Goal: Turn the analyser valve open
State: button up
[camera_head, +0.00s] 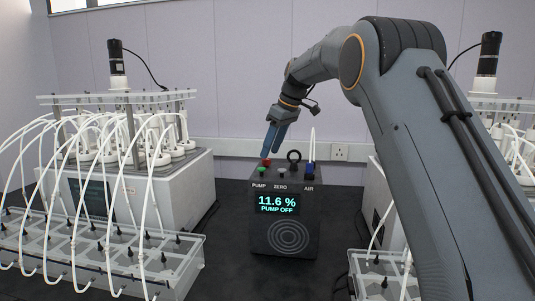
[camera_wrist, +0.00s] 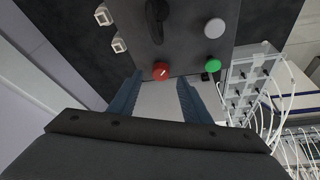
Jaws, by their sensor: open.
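The analyser (camera_head: 290,237) is a dark box on the bench, its display reading 11.6 % and PUMP OFF. Its sloped top carries a green button (camera_head: 262,170), a pale grey button (camera_head: 284,173), a red knob (camera_head: 266,162), a black ring-shaped part (camera_head: 294,156) and a blue fitting (camera_head: 310,168) near the AIR label. I cannot tell for certain which part is the valve. My gripper (camera_head: 268,154) points down over the red knob. In the wrist view my gripper (camera_wrist: 160,77) is open, with the red knob (camera_wrist: 161,71) between its fingertips; contact is unclear. The black part (camera_wrist: 157,20) lies beyond.
Reactor units with white tubes stand left (camera_head: 170,190) and right of the analyser. A clear tube rack (camera_head: 110,260) stands front left. A white tube (camera_head: 312,143) rises from the blue fitting. The wall is behind; dark bench shows around the box.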

aim_at(268, 159)
jog(key=shift+p+x, duration=0.3)
jog(key=shift+x, duration=1.3)
jog(key=shift+a, duration=0.1)
jog(key=c, duration=1)
jog(key=shift+c, duration=0.2)
